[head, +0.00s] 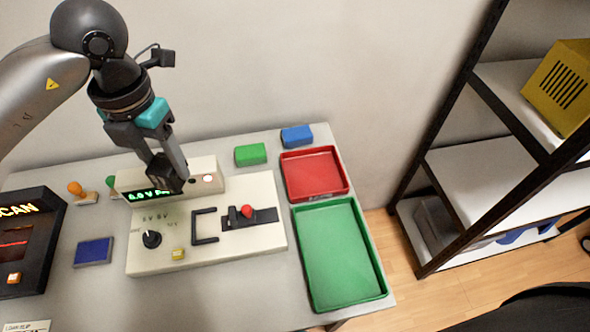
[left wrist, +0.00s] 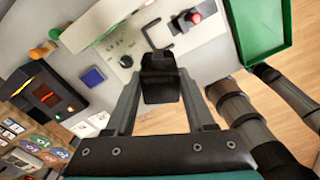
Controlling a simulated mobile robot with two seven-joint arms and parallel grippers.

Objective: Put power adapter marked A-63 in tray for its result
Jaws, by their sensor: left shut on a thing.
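My left gripper (head: 168,172) is shut on a black block-like power adapter (head: 160,180), held in front of the tester's display. The adapter also shows between the fingers in the left wrist view (left wrist: 160,82). No A-63 marking can be read on it. The cream tester (head: 262,245) has a green-lit display (head: 140,195) partly hidden by the adapter, a black dial, a black bracket and a red-knobbed slider (head: 247,211). A red tray (head: 345,190) and a larger green tray (head: 384,288) lie to its right, both empty.
A black scanner (head: 50,215) stands at the left, with a blue pad (head: 93,251) beside it. Orange and green-topped stamps (head: 77,188) stand behind. Green (head: 250,154) and blue (head: 297,136) blocks lie at the back. A shelf rack (head: 480,120) stands right of the table.

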